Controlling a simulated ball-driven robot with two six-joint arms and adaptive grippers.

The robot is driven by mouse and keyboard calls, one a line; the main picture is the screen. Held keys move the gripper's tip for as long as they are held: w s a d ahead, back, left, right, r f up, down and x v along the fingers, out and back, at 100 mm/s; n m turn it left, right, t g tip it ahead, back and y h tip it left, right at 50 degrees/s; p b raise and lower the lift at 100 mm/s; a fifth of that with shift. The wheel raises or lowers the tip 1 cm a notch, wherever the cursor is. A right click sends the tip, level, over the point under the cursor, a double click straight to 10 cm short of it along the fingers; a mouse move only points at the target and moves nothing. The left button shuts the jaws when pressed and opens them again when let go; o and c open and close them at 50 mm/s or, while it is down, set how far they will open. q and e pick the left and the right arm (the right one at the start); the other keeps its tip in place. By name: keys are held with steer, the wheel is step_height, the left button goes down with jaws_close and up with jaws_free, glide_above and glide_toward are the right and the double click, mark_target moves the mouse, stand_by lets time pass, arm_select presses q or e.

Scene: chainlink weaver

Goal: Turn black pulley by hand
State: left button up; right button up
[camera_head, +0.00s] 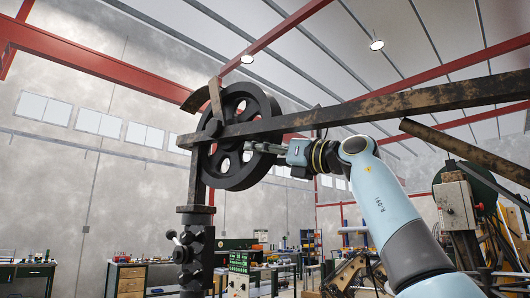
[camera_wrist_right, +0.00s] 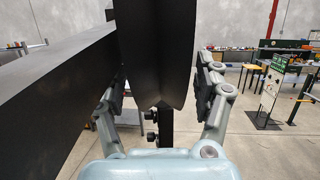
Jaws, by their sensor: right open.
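The black pulley (camera_head: 236,180) is a large spoked wheel with round openings, mounted upright on a dark beam in the head view. My right gripper (camera_head: 262,148) reaches its right side from the right. In the right wrist view, the pulley's thick black rim (camera_wrist_right: 155,50) stands between the two open fingers of my right gripper (camera_wrist_right: 160,85). A gap shows on the right side of the rim; on the left I cannot tell whether the finger touches it. My left gripper is not in view.
The long dark beam (camera_head: 400,104) crosses in front of the pulley, and it runs close to the left finger in the wrist view (camera_wrist_right: 50,95). A dark post (camera_head: 197,222) stands below. A grey control box (camera_head: 454,205) is at the right. Workbenches stand farther back.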

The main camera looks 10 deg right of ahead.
steer(key=v, duration=0.7)
steer(key=shift+s, duration=0.1)
steer(key=shift+t+y, duration=0.4)
steer(key=shift+t, duration=0.1)
steer(key=w+a+b, duration=0.1)
steer(key=b, duration=0.1)
steer(key=w+a+b, duration=0.3)
steer(key=b, duration=0.1)
steer(key=shift+w+a+r, duration=0.2)
steer(key=shift+w+r, duration=0.1)
steer(key=shift+w, duration=0.1)
steer(key=shift+w+a+r, duration=0.1)
steer(key=shift+w+a, duration=0.3)
steer(key=shift+w, duration=0.05)
